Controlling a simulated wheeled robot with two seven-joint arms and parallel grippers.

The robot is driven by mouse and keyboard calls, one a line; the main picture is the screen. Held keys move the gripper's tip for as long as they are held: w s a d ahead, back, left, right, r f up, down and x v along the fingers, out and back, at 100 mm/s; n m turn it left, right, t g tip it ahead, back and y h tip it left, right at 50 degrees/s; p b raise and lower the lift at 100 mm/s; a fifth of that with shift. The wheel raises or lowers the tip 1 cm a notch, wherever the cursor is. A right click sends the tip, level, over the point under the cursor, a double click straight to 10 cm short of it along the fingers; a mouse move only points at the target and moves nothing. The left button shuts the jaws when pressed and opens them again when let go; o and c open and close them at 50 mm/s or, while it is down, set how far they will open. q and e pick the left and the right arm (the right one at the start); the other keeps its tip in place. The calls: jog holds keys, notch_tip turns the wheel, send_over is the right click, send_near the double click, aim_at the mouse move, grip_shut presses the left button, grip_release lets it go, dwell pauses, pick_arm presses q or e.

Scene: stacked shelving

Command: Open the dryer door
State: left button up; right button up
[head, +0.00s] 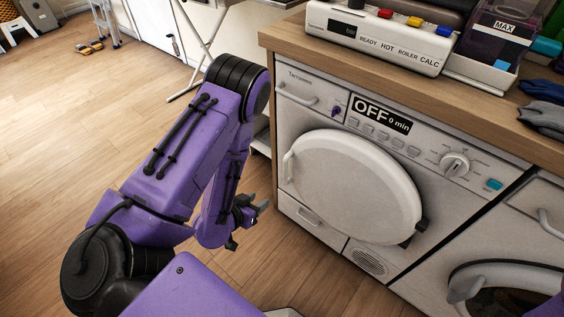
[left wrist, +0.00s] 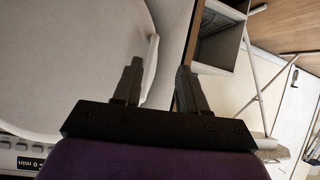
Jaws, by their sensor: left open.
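The dryer (head: 325,215) is white, and its panel reads OFF. Its round white door (head: 355,190) looks closed, with a pale handle (head: 287,167) on the left edge. My left gripper (head: 258,212) is open and empty, low and to the left of the door. In the left wrist view the door (left wrist: 70,60) fills the left side. The handle (left wrist: 151,68) shows between the two spread fingertips, closer to the left finger; I cannot tell whether they touch. My right gripper is not in view.
A wooden counter (head: 285,42) tops the dryer, carrying a labelled white unit (head: 375,38) and folded dark cloths (head: 545,118). A second machine (head: 535,215) stands to the right. Thin white rack legs (head: 205,50) stand behind my left arm.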

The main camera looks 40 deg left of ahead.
aim_at(284, 174)
pick_arm(q)
jog(key=w+m+t+h+b, duration=0.1)
jog(key=w+t+b, duration=0.1)
jog(key=w, duration=0.3)
jog(key=w+f+m+t+h+b, duration=0.1)
jog(key=w+m+t+h+b, duration=0.1)
jog(key=w+b, duration=0.3)
jog(key=w+f+m+t+h+b, duration=0.1)
jog(key=w+t+h+b, duration=0.1)
jog(key=w+b, duration=0.2)
jog(key=shift+w, duration=0.65)
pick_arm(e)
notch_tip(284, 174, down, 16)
pick_arm(q)
grip_shut()
jog(key=shift+d, duration=0.15)
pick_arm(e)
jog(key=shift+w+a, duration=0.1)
